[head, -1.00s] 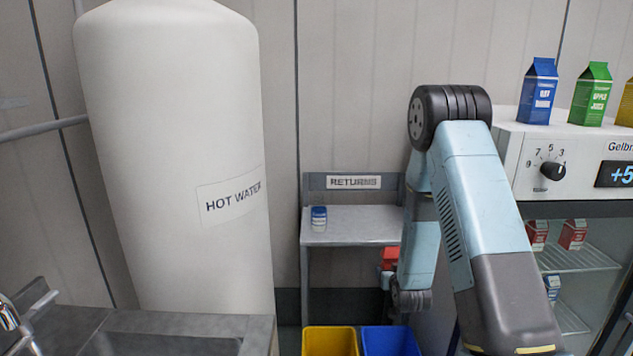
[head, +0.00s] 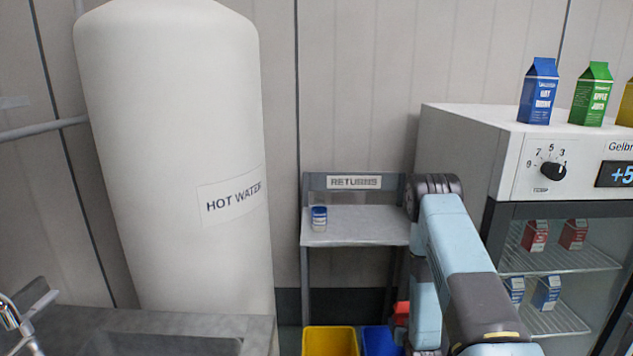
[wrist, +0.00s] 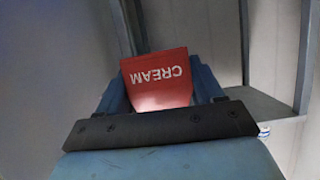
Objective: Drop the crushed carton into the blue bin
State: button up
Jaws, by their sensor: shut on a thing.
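A red carton marked CREAM (wrist: 158,78) sits between the two blue fingers of my gripper (wrist: 160,92), which is shut on it. How crushed it is cannot be told. In the head view a small part of the red carton (head: 401,311) shows beside my arm, near and above the right side of the blue bin; my gripper itself is hidden there by my arm. The blue bin (head: 377,342) stands on the floor, its right part covered by my arm. I cannot tell whether the carton is directly over the bin's opening.
A yellow bin (head: 329,342) stands left of the blue one. Behind is a RETURNS shelf (head: 350,237) with a small blue-and-white tub (head: 319,219). A hot water tank (head: 170,150) and sink (head: 160,343) are left; a fridge (head: 470,150) with cartons is right.

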jog(key=f, duration=0.1)
jog(key=s+f, duration=0.1)
jog(key=d+f, duration=0.1)
jog(key=shift+s+f, duration=0.35)
notch_tip(320, 180, down, 6)
dwell(0.3)
jog(key=o, duration=1.1)
jog(key=v, duration=1.3)
jog(key=shift+s, duration=0.35)
